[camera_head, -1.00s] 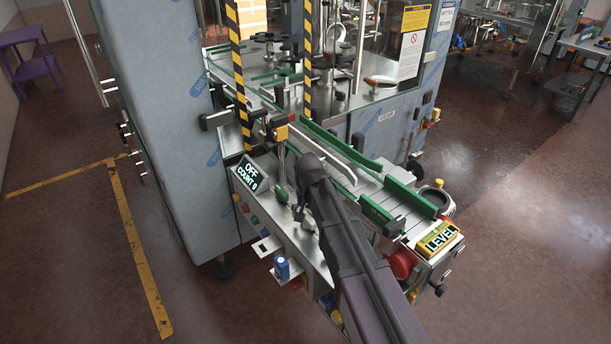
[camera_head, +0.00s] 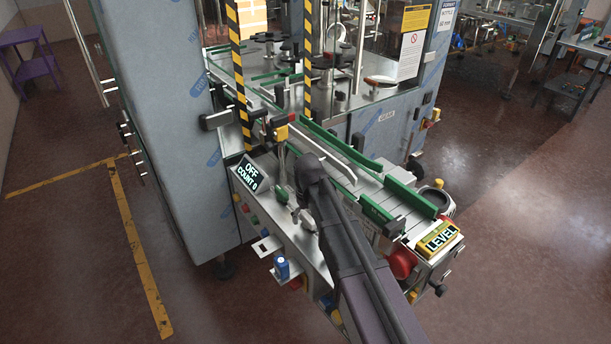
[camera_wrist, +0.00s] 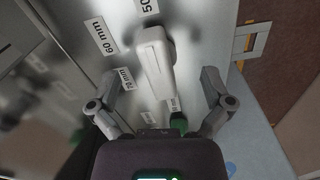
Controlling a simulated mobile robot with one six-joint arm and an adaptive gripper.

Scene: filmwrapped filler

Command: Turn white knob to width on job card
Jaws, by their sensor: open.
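The white knob (camera_wrist: 157,62) is a long bar-shaped handle on a metal panel in the wrist view. Printed width labels surround it, among them a 60 mm label (camera_wrist: 103,37) and a 70 mm label (camera_wrist: 127,78); one at the top edge is cut off and others lower down are partly hidden or too small to read. My gripper (camera_wrist: 158,80) is open, with one finger on each side of the knob and visible gaps to it. In the head view my arm hides the knob.
A display (camera_head: 250,172) reading OFF, COUNT 0 stands left of my arm. Green conveyor rails (camera_head: 340,145) lie behind my arm, and a LEVEL box (camera_head: 439,237) is at right. A green knob (camera_wrist: 179,123) shows near the fingers.

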